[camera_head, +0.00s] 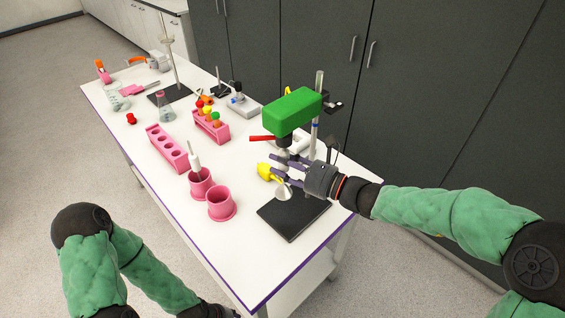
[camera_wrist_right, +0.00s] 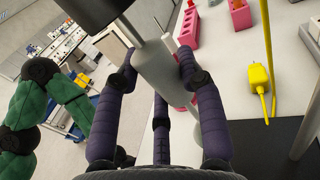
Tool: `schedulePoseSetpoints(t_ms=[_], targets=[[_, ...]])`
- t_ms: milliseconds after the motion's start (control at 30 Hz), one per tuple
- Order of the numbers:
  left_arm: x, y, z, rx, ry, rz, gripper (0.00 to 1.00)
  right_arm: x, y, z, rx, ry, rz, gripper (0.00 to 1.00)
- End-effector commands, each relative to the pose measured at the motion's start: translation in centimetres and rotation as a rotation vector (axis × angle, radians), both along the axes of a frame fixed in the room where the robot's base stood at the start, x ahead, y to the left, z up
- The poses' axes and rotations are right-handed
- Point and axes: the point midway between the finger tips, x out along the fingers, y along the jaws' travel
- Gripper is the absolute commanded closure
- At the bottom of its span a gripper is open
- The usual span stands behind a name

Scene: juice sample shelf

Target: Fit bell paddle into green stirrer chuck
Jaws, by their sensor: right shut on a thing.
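The green stirrer (camera_head: 292,110) is mounted on a metal rod above a black base plate (camera_head: 293,216). Its dark chuck (camera_head: 284,142) points down, and a black cylinder that looks like the chuck (camera_wrist_right: 92,10) shows at the top of the right wrist view. My right gripper (camera_head: 283,170) is shut on the grey bell paddle (camera_head: 284,192), whose pale bell hangs below the fingers. In the right wrist view the paddle's grey body (camera_wrist_right: 158,65) is between the fingers, and its thin shaft meets the black cylinder's end. I cannot tell whether it is inside.
Two pink cups (camera_head: 221,206) stand left of the base plate; the farther one holds a white-handled tool (camera_head: 195,160). A yellow item (camera_head: 266,171) lies close to my right fingers. Pink racks (camera_head: 167,148) stand farther back. The table's front left is clear.

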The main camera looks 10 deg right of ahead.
Motion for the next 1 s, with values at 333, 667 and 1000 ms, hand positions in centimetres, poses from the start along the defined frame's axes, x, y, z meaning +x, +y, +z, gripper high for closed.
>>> schedulePoseSetpoints(t_ms=[333, 667, 1000], targets=[[0.00, 0.00, 0.44, 0.000, 0.000, 0.000, 0.60, 0.05, -0.04, 0.75, 0.001, -0.005, -0.001, 0.97], [-0.01, 0.00, 0.42, 0.000, 0.000, 0.000, 0.60, 0.10, -0.10, 1.06, 0.004, -0.011, -0.001, 0.97], [0.00, 0.00, 0.41, 0.000, 0.000, 0.000, 0.60, 0.04, -0.05, 0.70, 0.002, -0.004, -0.001, 0.34]])
